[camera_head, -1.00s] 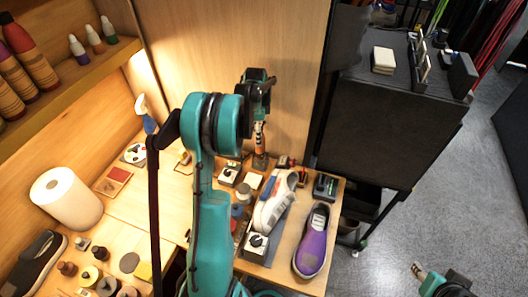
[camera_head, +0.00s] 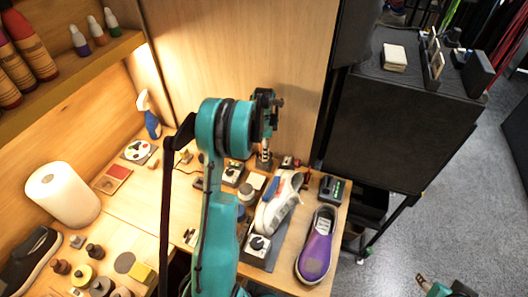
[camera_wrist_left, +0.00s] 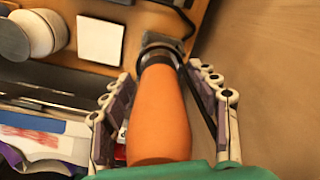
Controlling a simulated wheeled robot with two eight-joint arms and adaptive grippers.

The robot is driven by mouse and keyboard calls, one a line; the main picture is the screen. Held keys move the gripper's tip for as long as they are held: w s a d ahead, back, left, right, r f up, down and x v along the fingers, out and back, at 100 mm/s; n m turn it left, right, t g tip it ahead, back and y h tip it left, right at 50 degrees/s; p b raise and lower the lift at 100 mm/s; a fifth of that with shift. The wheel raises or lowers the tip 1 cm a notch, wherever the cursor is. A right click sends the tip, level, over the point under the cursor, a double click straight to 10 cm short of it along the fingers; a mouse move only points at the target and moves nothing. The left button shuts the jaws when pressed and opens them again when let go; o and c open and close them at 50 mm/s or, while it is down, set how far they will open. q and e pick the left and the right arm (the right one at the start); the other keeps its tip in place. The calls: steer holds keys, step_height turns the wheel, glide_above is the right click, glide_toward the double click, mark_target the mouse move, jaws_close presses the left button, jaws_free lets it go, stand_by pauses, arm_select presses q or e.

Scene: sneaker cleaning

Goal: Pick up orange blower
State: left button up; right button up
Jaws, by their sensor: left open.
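The orange blower (camera_wrist_left: 160,112) stands between the two fingers of my left gripper (camera_wrist_left: 160,72) in the left wrist view. Its dark collar and grey end lie just beyond the fingertips. The fingers are open, with a gap visible on the right; the left finger is close to the blower's side. In the head view my left gripper (camera_head: 265,148) is over the back of the bench, and its body hides most of the blower. Part of what looks like my right gripper (camera_head: 432,286) shows at the lower right edge, cut off by the frame.
A white sneaker (camera_head: 278,205) and a purple shoe (camera_head: 316,246) are on the bench in front of the blower. Small boxes and a dark device (camera_head: 332,189) stand nearby. A wooden panel (camera_head: 240,60) rises behind. A paper roll (camera_head: 62,193) stands at the left.

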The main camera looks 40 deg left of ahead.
arm_select(q)
jaws_close()
steer(key=shift+r, duration=0.15)
arm_select(e)
steer(key=shift+r, duration=0.1)
